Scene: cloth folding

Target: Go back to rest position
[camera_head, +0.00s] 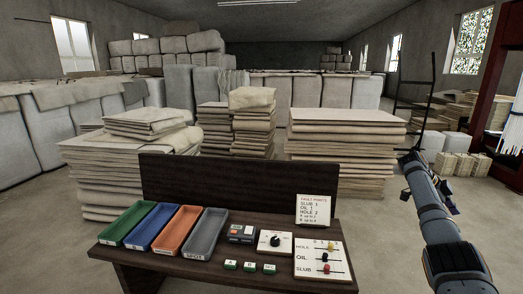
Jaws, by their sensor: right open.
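My right arm rises from the bottom right of the head view. Its dark gripper (446,196) is partly hidden behind my own arm link, beyond the right end of the table; it is open, and I see nothing held in it. My left gripper is not in view. The dark wooden table (215,268) stands in front of me with a raised back board (230,181). No cloth lies on its bare top.
Green (127,224), blue (153,227), orange (177,231) and grey (206,234) trays line the table's left. A control box (242,233), a knob panel (275,242), a slider panel (320,261) and a sign (314,210) sit right. Cloth stacks (345,150) stand behind.

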